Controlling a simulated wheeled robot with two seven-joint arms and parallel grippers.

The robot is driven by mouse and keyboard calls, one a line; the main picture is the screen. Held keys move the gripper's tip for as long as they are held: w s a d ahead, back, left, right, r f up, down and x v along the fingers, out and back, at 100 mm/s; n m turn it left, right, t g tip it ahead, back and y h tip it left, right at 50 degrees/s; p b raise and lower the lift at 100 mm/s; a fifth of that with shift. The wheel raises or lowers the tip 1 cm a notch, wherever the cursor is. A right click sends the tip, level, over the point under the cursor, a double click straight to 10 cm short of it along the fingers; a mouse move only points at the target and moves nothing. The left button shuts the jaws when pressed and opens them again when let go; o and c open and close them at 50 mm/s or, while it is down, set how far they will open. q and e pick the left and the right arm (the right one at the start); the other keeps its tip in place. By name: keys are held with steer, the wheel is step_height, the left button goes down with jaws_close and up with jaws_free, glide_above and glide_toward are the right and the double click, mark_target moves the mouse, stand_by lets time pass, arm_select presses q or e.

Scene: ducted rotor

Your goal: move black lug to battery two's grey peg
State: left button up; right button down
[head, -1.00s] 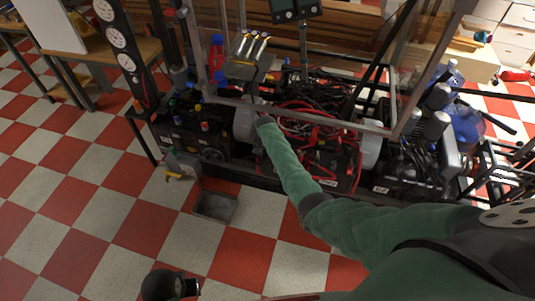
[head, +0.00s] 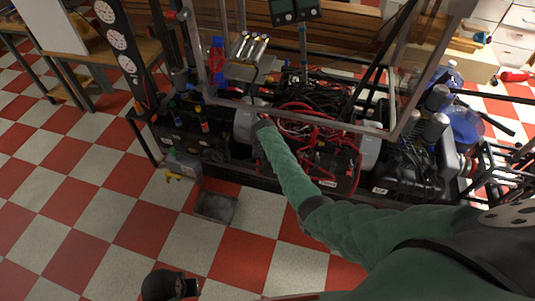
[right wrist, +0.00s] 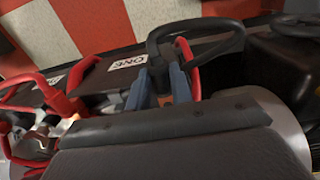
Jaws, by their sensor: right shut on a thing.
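My right gripper (right wrist: 160,88) is shut between the cables in the right wrist view. A small copper-coloured bit shows between its fingertips, and a black cable (right wrist: 212,27) loops away from them, so it holds the black lug; the lug itself is mostly hidden. A battery top with an upside-down "ONE" label (right wrist: 128,61) lies beside the fingers. In the head view the right hand (head: 262,125) reaches into the machine's front edge, its fingertips hidden. I cannot make out battery two or its grey peg. No left gripper can be made out.
Red cables (right wrist: 62,103) crowd the battery side in the right wrist view, and one red cable passes close to the fingers. A clear panel frame (head: 300,116) stands over the machine.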

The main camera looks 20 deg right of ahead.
steer(key=shift+s+a+p, duration=0.8)
steer(key=shift+s+p, duration=0.35)
steer(key=shift+p, duration=0.05)
steer(key=shift+s+a+r+p, duration=0.15)
steer(key=shift+s+r+p, duration=0.1)
steer(key=shift+r+p, duration=0.65)
steer(key=shift+s+a+r+p, duration=0.1)
steer(key=shift+s+r+p, duration=0.1)
steer(key=shift+r+p, duration=0.65)
steer(key=shift+f+p, duration=0.2)
steer(key=shift+p, duration=0.15)
steer(key=s+d+p, duration=0.7)
steer(key=s+d, duration=0.2)
steer(key=d, duration=0.4)
steer(key=s+d+p, duration=0.6)
steer(key=s+d, duration=0.3)
steer(key=d, duration=0.4)
steer(key=shift+w+d+f+b, duration=0.3)
steer(key=shift+f+b, duration=0.2)
steer(key=shift+b, duration=0.15)
steer(key=shift+w+d+f+b, duration=0.25)
steer(key=shift+f+b, duration=0.25)
steer(key=shift+b, duration=0.1)
steer(key=shift+w+d+f+b, duration=0.3)
steer(key=shift+f+b, duration=0.2)
steer(key=shift+b, duration=0.15)
